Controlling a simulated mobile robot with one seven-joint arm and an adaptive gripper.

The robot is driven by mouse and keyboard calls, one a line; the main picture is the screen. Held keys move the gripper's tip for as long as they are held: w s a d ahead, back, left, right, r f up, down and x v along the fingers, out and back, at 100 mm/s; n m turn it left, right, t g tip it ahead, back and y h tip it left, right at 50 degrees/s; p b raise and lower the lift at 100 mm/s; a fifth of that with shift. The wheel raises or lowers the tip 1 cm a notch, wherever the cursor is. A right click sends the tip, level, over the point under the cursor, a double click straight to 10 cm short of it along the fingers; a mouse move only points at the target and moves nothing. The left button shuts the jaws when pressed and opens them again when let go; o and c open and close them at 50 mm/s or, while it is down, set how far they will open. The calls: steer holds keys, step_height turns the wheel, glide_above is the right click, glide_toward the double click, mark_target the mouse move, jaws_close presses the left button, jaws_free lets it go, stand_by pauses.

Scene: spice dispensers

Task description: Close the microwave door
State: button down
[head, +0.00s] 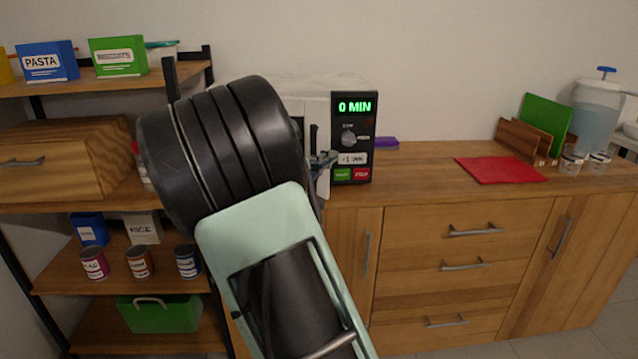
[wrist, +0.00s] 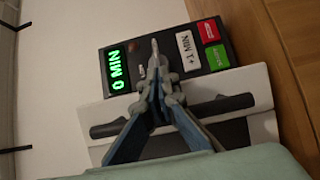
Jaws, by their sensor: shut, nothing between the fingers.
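The microwave shows its black control panel (head: 352,150), with a green "0 MIN" display, on the wooden counter in the head view. My arm hides much of its white body. The panel also shows in the wrist view (wrist: 170,60). The white microwave door (wrist: 262,125) with its long dark handle (wrist: 222,106) lies across the lower wrist view, partly behind my fingers. How far the door stands open is not clear. My gripper (head: 325,158) is shut and empty in front of the microwave. In the wrist view its closed fingertips (wrist: 155,50) overlap the panel; contact cannot be told.
Shelves with a pasta box (head: 47,62), a wooden bread box (head: 65,160) and several cans stand at left. A red mat (head: 500,169), a green board (head: 545,122) and a dispenser (head: 597,105) are on the right counter. Counter between microwave and mat is mostly clear.

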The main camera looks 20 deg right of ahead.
steer(key=shift+w+d+n+t+y+b, duration=0.4)
steer(key=shift+w+d+t+b, duration=0.2)
steer(key=shift+w, duration=0.35)
steer(key=shift+w+d+n+t+y+b, duration=0.3)
steer(key=shift+w+d+n+t+b, duration=0.15)
steer(key=shift+w+d+b, duration=0.4)
steer(key=shift+a, duration=0.1)
